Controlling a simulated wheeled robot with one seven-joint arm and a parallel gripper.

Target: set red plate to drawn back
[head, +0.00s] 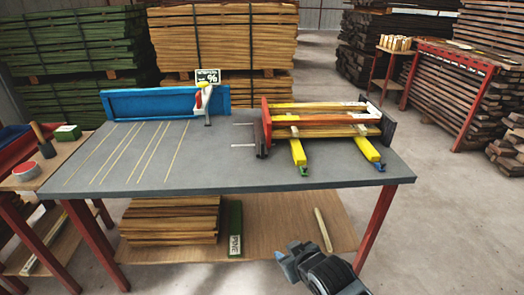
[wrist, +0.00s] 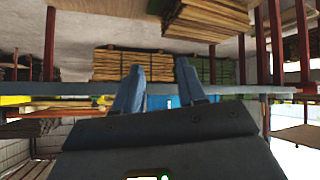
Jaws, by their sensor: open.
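The red plate (head: 266,122) stands upright at the left end of a clamp-like stack on the grey bench. Wooden slats (head: 320,120) lie between it and a dark upright plate (head: 385,118) on the right. Whether the red plate touches the slat ends is too small to tell. My gripper (head: 290,262) is in front of the bench, low and well apart from the red plate. In the wrist view my gripper (wrist: 160,68) has its two blue-grey fingers spread, with nothing between them. The red plate cannot be made out there.
Two yellow bars (head: 297,152) (head: 367,148) stick out toward the bench's front. A blue fence (head: 160,103) stands at the back left of the bench (head: 220,172). Boards (head: 170,220) lie on the lower shelf. The bench's front middle is clear.

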